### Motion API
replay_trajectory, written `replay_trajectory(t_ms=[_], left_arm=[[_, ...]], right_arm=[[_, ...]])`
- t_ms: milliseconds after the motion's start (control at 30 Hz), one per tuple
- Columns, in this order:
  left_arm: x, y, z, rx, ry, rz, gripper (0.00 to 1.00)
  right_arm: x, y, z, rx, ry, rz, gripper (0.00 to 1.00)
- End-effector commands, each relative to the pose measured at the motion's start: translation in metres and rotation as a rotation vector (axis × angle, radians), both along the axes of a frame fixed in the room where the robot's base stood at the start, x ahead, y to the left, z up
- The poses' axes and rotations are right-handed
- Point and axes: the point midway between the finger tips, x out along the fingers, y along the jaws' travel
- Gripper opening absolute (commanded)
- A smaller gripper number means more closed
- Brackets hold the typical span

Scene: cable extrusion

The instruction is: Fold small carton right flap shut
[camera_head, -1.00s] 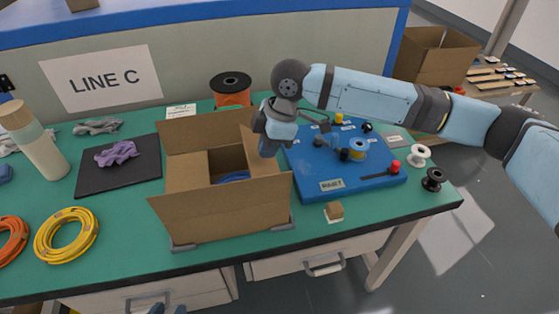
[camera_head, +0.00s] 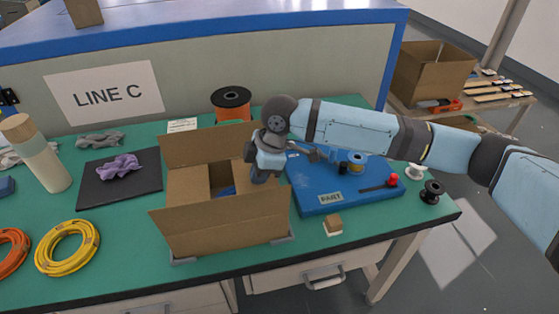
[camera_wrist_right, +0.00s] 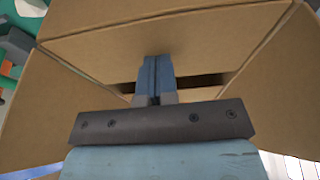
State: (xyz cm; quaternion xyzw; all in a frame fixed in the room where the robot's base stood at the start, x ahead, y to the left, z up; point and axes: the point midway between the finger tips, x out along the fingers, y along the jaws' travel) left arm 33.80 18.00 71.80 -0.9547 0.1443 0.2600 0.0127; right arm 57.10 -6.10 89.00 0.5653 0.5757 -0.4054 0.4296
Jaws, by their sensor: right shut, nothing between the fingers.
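The small carton (camera_head: 225,222) stands on the green bench with its front and back flaps raised. Its left flap (camera_head: 188,188) is folded inward. Its right flap (camera_head: 240,180) now slopes inward over the opening, beside my right gripper (camera_head: 262,178). A dark gap remains in the middle, with a bit of blue content (camera_head: 227,190) showing. My right gripper is shut and empty, over the carton's right side. In the right wrist view its closed fingers (camera_wrist_right: 153,62) lie against or just above brown cardboard; contact is unclear. My left gripper is not in view.
A blue board (camera_head: 335,190) with fittings lies right of the carton. A small brown block (camera_head: 333,223) sits near the front edge.

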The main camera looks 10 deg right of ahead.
Motion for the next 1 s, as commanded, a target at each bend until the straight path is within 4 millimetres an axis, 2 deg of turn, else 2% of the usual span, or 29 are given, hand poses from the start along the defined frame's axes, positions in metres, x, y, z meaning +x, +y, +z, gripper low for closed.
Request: replay_trajectory(t_ms=[33, 167, 333, 633, 767, 1000], left_arm=[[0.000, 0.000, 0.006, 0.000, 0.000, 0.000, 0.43], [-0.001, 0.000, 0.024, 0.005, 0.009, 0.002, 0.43], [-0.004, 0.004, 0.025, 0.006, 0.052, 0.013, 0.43], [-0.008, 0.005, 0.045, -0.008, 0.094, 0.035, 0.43], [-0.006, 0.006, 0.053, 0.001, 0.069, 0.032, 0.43], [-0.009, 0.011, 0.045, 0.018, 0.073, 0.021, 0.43]], right_arm=[[-0.006, -0.001, -0.007, -0.014, 0.021, 0.001, 0.00], [-0.006, -0.001, 0.015, -0.013, 0.021, 0.002, 0.00], [-0.006, -0.001, 0.042, -0.011, 0.016, 0.003, 0.00], [-0.005, -0.001, 0.085, -0.008, 0.014, 0.002, 0.00], [-0.005, -0.001, 0.092, -0.009, 0.013, 0.003, 0.00], [-0.004, -0.001, 0.090, -0.008, 0.011, 0.003, 0.00]])
